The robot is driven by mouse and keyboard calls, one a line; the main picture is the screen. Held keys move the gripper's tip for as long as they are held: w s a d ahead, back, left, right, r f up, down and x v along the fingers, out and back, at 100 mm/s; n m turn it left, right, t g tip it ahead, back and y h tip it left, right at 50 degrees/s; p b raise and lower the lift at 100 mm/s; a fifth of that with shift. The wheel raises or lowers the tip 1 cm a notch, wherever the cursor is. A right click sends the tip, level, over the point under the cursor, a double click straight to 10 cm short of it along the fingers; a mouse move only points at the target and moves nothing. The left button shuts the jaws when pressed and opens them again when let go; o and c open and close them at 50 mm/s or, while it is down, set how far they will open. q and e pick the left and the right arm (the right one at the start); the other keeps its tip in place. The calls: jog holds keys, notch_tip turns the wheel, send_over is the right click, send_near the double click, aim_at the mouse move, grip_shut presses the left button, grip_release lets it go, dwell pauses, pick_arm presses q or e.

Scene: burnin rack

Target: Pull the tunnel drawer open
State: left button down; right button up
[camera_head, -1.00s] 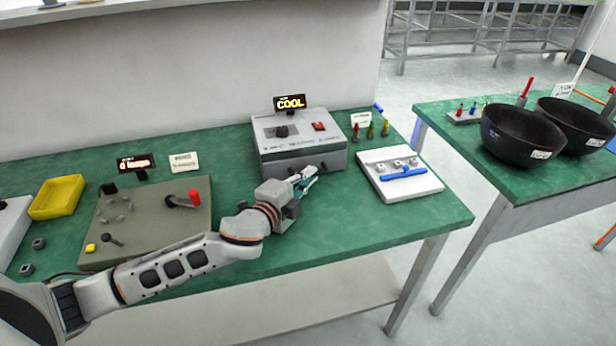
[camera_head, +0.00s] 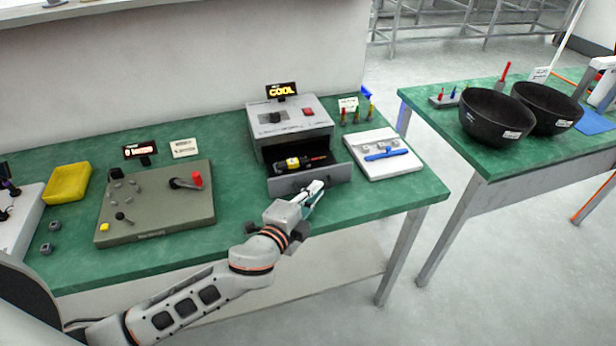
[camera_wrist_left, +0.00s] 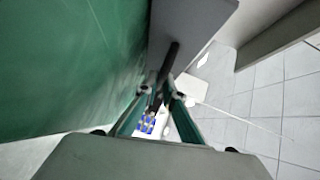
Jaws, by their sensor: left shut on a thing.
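The tunnel box (camera_head: 290,118) is a grey metal box on the green bench, with a lit sign (camera_head: 281,90) reading COOL above it. Its drawer (camera_head: 335,174) stands out from the front, and its dark inside shows a yellow and black object (camera_head: 292,163). My left gripper (camera_head: 317,188) is at the drawer's front, shut on the drawer handle. In the left wrist view the dark handle bar (camera_wrist_left: 170,62) runs down between the fingers (camera_wrist_left: 158,95) beside the grey drawer front (camera_wrist_left: 190,25). My right gripper is not in view.
A white tray (camera_head: 405,168) with a blue tool stands right of the drawer. A grey-green panel (camera_head: 150,215) with a red-knobbed lever and a yellow bin (camera_head: 67,183) are to the left. Black bowls (camera_head: 497,115) stand on the right table. The floor in front is clear.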

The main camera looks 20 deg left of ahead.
pick_arm(q)
jog(key=shift+s+d, duration=0.4)
jog(key=shift+s, duration=0.2)
jog(key=shift+s+d, duration=0.1)
jog(key=shift+s, duration=0.05)
jog(key=c, duration=2.2)
grip_release()
jog(key=shift+o, duration=0.2)
jog(key=v, duration=1.2)
